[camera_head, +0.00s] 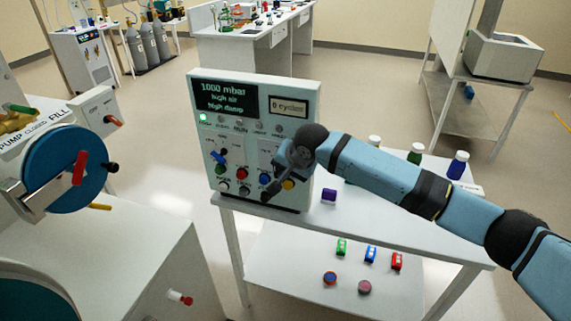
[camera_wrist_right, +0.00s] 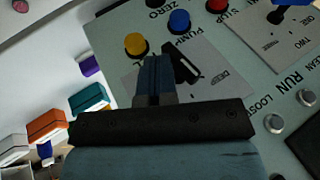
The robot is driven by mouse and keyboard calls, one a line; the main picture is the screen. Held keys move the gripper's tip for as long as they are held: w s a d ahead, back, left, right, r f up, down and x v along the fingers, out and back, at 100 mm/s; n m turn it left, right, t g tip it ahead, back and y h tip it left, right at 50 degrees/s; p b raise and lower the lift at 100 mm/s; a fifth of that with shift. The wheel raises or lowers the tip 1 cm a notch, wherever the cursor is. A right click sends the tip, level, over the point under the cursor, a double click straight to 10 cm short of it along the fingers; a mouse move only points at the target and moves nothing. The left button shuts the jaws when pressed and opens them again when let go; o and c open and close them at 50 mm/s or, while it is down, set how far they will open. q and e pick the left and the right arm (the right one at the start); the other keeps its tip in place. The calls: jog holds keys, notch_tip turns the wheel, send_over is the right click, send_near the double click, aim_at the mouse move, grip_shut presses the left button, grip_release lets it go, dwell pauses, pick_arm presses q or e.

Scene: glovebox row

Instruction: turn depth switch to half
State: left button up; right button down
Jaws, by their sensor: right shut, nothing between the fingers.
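The depth switch (camera_wrist_right: 187,64) is a black lever on a pale plate of the control panel (camera_head: 228,119). In the right wrist view "DEEP" is printed at one side of its plate. My right gripper (camera_wrist_right: 154,62) is shut and empty, its fingertips right beside the lever; I cannot tell whether they touch it. In the head view my right gripper (camera_head: 277,163) is in front of the panel's right half and hides the lever. The panel display (camera_head: 224,97) reads "1000 mbar, high air, high dump". My left gripper is not in view.
A purple block (camera_head: 329,196) and capped bottles (camera_head: 458,165) stand on the table. A blue wheel (camera_head: 65,169) is at the left.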

jog(key=shift+f+t+y+p, duration=0.2)
jog(key=shift+t+y+p, duration=0.2)
jog(key=shift+y, duration=0.6)
jog(key=shift+r, duration=0.15)
